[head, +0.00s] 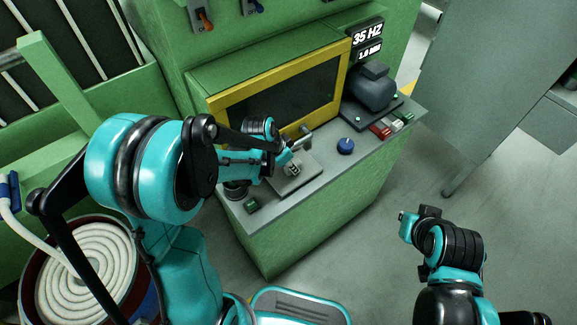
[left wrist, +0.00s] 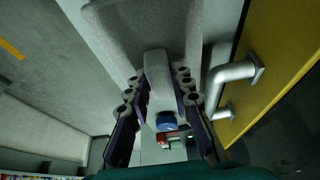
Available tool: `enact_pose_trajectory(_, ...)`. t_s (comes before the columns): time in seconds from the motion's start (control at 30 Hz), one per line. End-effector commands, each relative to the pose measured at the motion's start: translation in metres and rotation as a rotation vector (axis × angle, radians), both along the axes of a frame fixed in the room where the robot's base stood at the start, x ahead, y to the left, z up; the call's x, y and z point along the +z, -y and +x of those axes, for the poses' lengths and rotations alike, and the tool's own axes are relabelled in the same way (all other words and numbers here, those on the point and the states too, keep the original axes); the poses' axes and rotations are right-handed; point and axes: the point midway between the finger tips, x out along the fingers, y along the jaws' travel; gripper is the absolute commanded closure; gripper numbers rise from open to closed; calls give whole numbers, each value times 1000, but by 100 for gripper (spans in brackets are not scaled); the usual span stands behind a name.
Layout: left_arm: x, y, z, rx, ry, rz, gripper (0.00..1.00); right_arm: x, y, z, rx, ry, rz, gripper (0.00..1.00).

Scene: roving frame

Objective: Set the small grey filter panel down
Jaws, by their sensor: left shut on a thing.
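The small grey filter panel (head: 309,168) is a flat grey plate over the grey counter top (head: 368,158), in front of the yellow-framed window. My left gripper (head: 293,168) is shut on its raised grip. In the left wrist view the panel (left wrist: 150,22) fills the top, and its grip lies between the two fingers of my left gripper (left wrist: 158,78). I cannot tell whether the panel touches the counter. My right gripper (head: 408,219) is well to the right, over the floor and away from the counter; its fingers are too small to read.
A blue knob (head: 345,146) and red, white and green buttons (head: 381,131) stand right of the panel. A grey motor (head: 374,88) is at the back right. The yellow frame (head: 225,101) has a protruding handle (left wrist: 230,74) close beside my left gripper. A hose drum (head: 88,270) stands lower left.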

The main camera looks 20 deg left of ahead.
Motion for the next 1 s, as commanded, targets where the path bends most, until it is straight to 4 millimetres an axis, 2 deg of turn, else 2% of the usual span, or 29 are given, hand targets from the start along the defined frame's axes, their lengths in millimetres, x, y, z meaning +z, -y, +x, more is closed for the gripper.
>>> enact_pose_trajectory(0.03,-2,-9,7,4,0,-1,100,-3,0,0,0,0,0,100)
enact_pose_trajectory(0.13,-16,-9,6,0,1,-1,100,-12,0,0,0,0,0,100)
enact_pose_trajectory(0.5,-19,-8,6,0,0,0,100,-14,0,0,0,0,0,100)
enact_pose_trajectory(0.53,-19,-8,6,0,0,0,73,-14,0,0,0,0,0,100)
enact_pose_trajectory(0.6,-18,-8,6,0,0,0,58,-13,0,0,0,0,0,100)
enact_pose_trajectory(0.87,-18,-8,6,0,0,0,58,-13,0,0,0,0,0,100)
enact_pose_trajectory(1.0,-11,-9,5,0,1,1,58,-7,0,0,0,0,0,100)
